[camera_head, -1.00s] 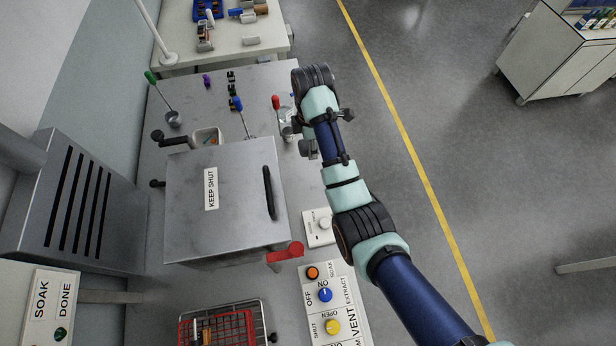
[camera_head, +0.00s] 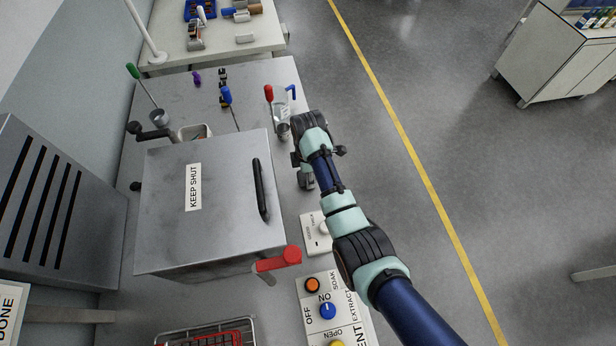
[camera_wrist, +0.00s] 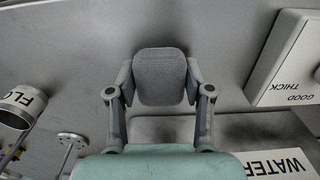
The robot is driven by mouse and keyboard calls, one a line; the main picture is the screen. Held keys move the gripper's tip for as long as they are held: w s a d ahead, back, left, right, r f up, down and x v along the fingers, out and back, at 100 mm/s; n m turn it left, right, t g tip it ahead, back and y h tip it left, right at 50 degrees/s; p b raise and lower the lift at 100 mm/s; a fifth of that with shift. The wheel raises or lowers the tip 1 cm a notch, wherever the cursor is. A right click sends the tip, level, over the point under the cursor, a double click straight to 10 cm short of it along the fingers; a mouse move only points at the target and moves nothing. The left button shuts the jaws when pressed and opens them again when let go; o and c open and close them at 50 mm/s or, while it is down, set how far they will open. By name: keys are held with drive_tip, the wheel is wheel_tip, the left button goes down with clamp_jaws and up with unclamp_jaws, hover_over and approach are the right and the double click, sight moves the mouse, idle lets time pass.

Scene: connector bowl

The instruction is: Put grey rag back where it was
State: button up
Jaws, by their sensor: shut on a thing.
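My gripper (camera_wrist: 160,95) is shut on the grey rag (camera_wrist: 160,75), a rounded grey block of cloth between the two fingers in the wrist view. The rag is held over or at the grey bench top; I cannot tell whether it touches. In the head view my gripper (camera_head: 304,172) is at the bench's right side, right of the metal box marked KEEP SHUT (camera_head: 215,200). The arm hides much of the fingers there.
A white dial unit (camera_head: 316,234) lies nearer; a white GOOD/THICK plate (camera_wrist: 290,60) shows at right in the wrist view. A cup marked FLO (camera_wrist: 20,105) is at left. The box's red handle (camera_head: 278,259) juts out. A red-handled dipper (camera_head: 269,95) stands farther back.

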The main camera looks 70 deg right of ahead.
drive_tip(key=shift+f, duration=0.35)
drive_tip(key=shift+f, duration=0.1)
drive_tip(key=o, duration=1.1)
wheel_tip(320, 180, up, 12)
drive_tip(key=p, duration=0.3)
